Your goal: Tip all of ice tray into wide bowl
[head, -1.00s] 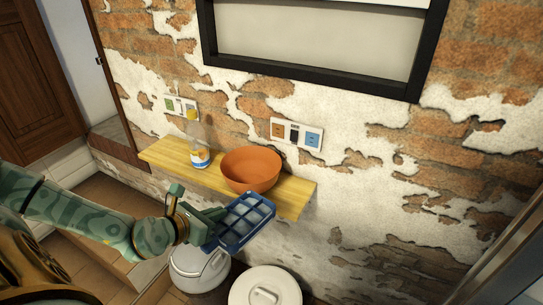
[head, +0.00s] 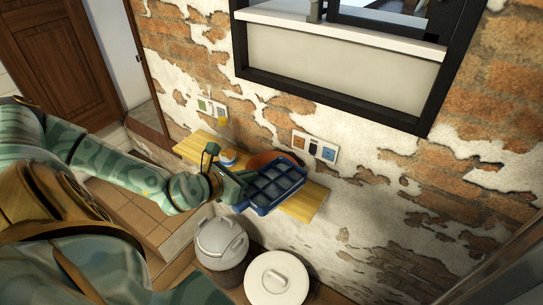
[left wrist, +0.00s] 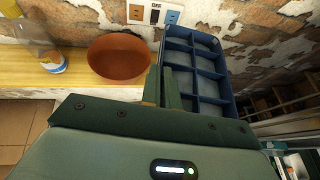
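My left gripper (head: 238,184) is shut on the near-left edge of a blue ice tray (head: 268,188), a grid of compartments. In the left wrist view the fingers (left wrist: 163,88) meet the left side of the tray (left wrist: 197,72). The compartments look grey-blue inside; I cannot tell ice from tray floor. The wide orange-brown bowl (head: 262,159) stands on the shelf, mostly hidden behind the tray in the head view. In the left wrist view the bowl (left wrist: 118,60) is open, looks empty, and lies left of the tray, apart from it. My right gripper is not in view.
A yellow wooden shelf (head: 304,205) runs along the brick wall. A clear bottle (left wrist: 40,45) with a blue and white label stands left of the bowl. Wall sockets (head: 315,147) are above. Below are a white lidded bin (head: 277,280) and a rice-cooker-like pot (head: 221,243).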

